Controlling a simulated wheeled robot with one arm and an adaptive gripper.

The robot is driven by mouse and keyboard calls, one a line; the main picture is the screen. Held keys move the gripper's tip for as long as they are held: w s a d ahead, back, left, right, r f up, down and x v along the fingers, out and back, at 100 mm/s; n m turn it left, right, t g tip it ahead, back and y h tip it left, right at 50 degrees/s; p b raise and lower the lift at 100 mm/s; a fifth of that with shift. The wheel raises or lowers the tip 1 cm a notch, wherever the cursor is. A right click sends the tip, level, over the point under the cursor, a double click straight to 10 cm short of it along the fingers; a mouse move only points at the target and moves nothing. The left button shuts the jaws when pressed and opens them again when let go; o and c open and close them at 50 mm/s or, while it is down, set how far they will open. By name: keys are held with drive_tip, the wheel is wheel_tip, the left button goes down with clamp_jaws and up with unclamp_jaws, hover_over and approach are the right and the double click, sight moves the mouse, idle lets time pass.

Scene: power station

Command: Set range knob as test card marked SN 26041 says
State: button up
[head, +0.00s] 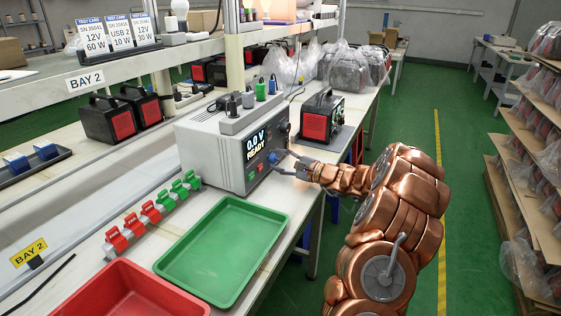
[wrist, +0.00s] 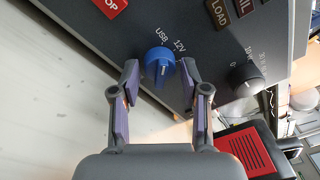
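The test card marked SN 26041 (head: 94,37) stands at the left of a row of cards on the shelf and reads 12V 60W. The blue range knob (wrist: 157,61) is on the tester's dark front panel, with the labels USB and 12V printed above it. A pale mark shows on the knob's lower part; I cannot tell for sure which label it selects. My gripper (wrist: 159,67) is open, with one finger on each side of the knob; firm contact is not visible. In the head view my gripper (head: 283,163) is at the panel of the grey tester (head: 215,150).
The tester's display (head: 257,143) reads 0.0 V READY. A second black knob (wrist: 246,79) is right of the blue one. A black and red unit (head: 321,117) stands behind the tester. A green tray (head: 222,250) and a red tray (head: 130,290) lie in front.

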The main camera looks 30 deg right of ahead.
clamp_jaws()
drive_tip(key=shift+r+p, duration=0.1)
drive_tip(key=shift+p, duration=0.25)
drive_tip(key=shift+r+m+p, duration=0.15)
drive_tip(key=shift+m+p, duration=0.45)
drive_tip(key=shift+p, duration=0.2)
drive_tip(key=m+p, duration=0.3)
drive_tip(key=p, duration=0.1)
drive_tip(key=shift+r+p, duration=0.1)
drive_tip(key=shift+p, duration=0.2)
drive_tip(key=shift+m+g+p, duration=0.4)
drive_tip(key=shift+m+p, duration=0.4)
drive_tip(key=shift+p, duration=0.2)
drive_tip(key=m+p, duration=0.2)
drive_tip(key=p, duration=0.1)
drive_tip(key=shift+f+m, duration=0.25)
drive_tip(key=shift+m, duration=0.05)
